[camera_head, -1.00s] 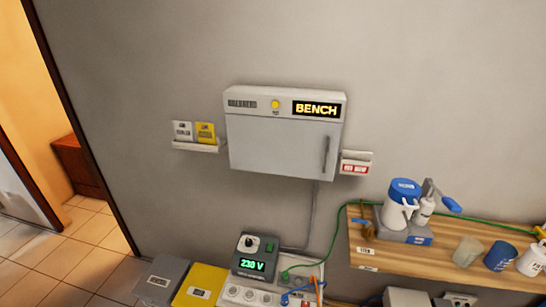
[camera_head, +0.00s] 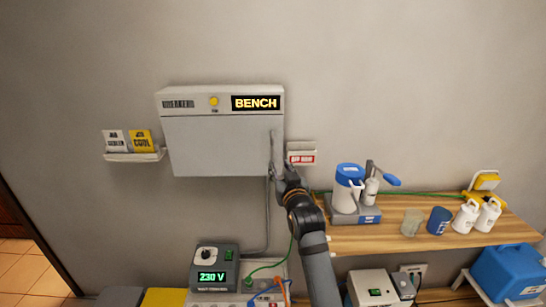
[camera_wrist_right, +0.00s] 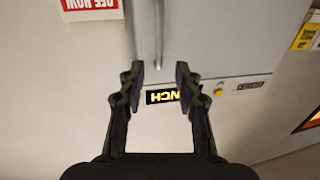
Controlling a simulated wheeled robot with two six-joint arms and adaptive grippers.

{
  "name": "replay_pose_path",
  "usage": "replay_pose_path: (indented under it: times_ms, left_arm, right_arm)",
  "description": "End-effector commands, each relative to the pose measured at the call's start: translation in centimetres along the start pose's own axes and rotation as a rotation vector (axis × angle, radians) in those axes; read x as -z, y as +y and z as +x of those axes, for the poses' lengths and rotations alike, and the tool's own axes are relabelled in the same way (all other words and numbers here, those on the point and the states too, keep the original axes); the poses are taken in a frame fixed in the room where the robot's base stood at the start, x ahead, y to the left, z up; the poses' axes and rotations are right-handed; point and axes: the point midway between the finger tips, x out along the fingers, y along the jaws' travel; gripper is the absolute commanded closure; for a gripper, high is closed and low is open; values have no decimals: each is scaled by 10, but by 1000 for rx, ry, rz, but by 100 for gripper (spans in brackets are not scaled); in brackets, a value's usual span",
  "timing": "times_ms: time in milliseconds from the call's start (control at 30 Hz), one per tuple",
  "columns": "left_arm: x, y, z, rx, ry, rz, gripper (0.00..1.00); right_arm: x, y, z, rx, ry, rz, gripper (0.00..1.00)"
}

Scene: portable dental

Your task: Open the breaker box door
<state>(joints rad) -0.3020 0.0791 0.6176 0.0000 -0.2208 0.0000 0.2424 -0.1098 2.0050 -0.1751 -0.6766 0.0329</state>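The breaker box (camera_head: 220,103) is a white cabinet on the wall with a "BENCH" sign on its top band. Its grey door (camera_head: 215,148) looks shut. The vertical door handle (camera_wrist_right: 158,35) is near the door's right edge and is partly covered by my gripper in the head view. My right gripper (camera_head: 277,165) is at the handle's lower part. In the right wrist view, its two fingers (camera_wrist_right: 158,72) are apart, with the handle lined up between them and a gap on each side. My left gripper is not in view.
A small holder with a red-lettered card (camera_head: 301,158) is on the wall just right of the box. A card shelf (camera_head: 135,156) is on its left. A wooden shelf (camera_head: 400,238) with a blue-lidded jug and cups is at right. A 230 V unit (camera_head: 213,268) stands below.

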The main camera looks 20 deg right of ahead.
Motion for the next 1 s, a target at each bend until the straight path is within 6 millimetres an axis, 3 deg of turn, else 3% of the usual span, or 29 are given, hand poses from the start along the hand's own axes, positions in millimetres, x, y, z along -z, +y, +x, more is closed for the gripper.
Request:
replay_pose_path:
  times_ms: [233,633,800,1000]
  left_arm:
    - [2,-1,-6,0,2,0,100]
    - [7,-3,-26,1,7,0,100]
    - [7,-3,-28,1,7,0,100]
    - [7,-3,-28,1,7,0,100]
  right_arm:
    - [5,0,13,-1,3,-3,66]
    - [4,0,91,0,2,-2,66]
    - [3,0,103,0,3,-2,66]
    - [2,0,104,0,3,-1,66]
